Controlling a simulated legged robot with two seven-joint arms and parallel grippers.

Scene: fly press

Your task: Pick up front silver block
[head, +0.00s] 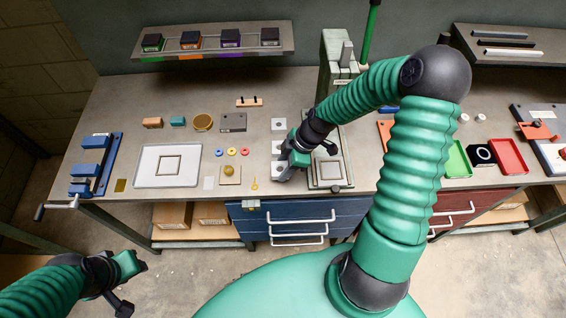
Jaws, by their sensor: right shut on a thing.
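Three silver blocks stand in a column on the bench, left of the fly press (336,66). The back silver block (278,124) stands clear. My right gripper (284,172) is shut on the front silver block (278,167), which is mostly hidden by the fingers. I cannot tell whether that block is off the bench. My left gripper (127,283) hangs over the floor at lower left, away from the bench; its jaw opening is unclear.
A square-framed plate (330,185) lies close right of my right gripper. A wooden block with a brass knob (230,181) and a brass key (254,184) lie to its left. A white tray (145,180), blue vise (98,160) and red tray (508,155) stand farther off.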

